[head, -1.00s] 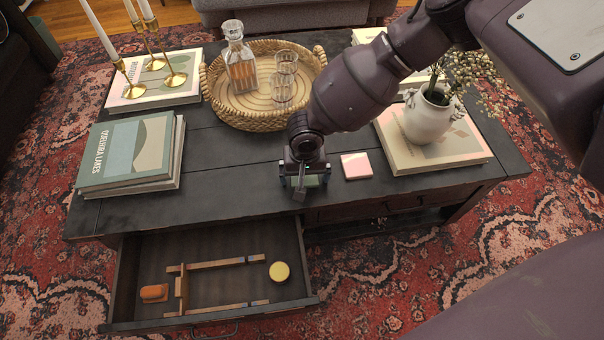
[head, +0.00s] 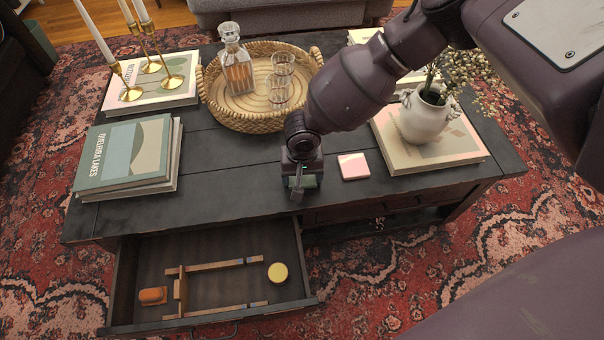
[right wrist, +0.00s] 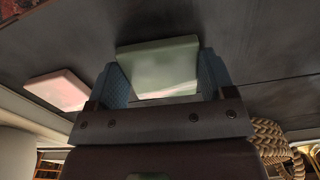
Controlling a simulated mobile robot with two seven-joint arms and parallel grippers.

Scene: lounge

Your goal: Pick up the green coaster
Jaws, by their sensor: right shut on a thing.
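The green coaster (right wrist: 158,68) is a pale green square between the two blue fingers of my right gripper (right wrist: 165,80) in the right wrist view. In the head view, my right gripper (head: 302,184) points down at the front edge of the dark coffee table (head: 235,185), and a little of the green coaster (head: 309,181) shows between its fingers. My right gripper is shut on the coaster. The gripper hides most of the coaster in the head view, and I cannot tell whether it is clear of the tabletop. My left gripper is not in view.
A pink coaster (head: 354,166) lies just right of the gripper. A book with a white vase (head: 428,115) stands further right. A woven tray (head: 235,118) with decanter and glasses is behind. Below, an open drawer (head: 218,278) holds small items. Books (head: 128,155) lie left.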

